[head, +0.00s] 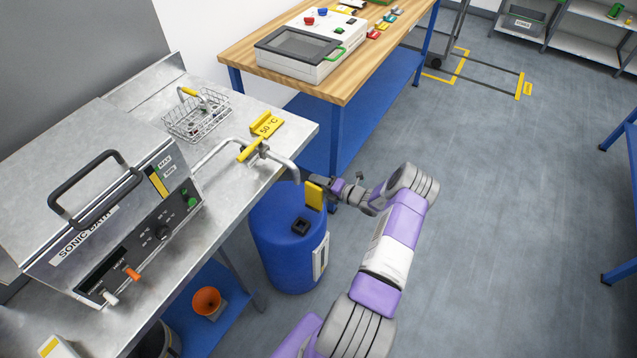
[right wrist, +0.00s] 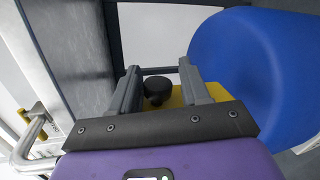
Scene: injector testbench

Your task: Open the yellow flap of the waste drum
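The blue waste drum (head: 285,245) stands on the floor beside the steel bench. Its yellow flap (head: 314,196) stands up steeply at the right side of the drum's top, and a black square fitting (head: 301,226) sits on the top. My right gripper (head: 322,188) is at the flap, coming from the right. In the right wrist view its two grey fingers (right wrist: 158,72) are apart, with a black round knob (right wrist: 157,90) between them and visible gaps on both sides. The yellow flap (right wrist: 180,98) shows behind the fingers, partly hidden. My left gripper is not in view.
The bench carries a sonic bath (head: 120,225), a wire basket (head: 196,113) and a bent pipe (head: 282,160) ending close above the drum. A wooden-topped table (head: 360,70) stands behind the drum. An orange funnel (head: 206,301) is below the bench. Floor at the right is clear.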

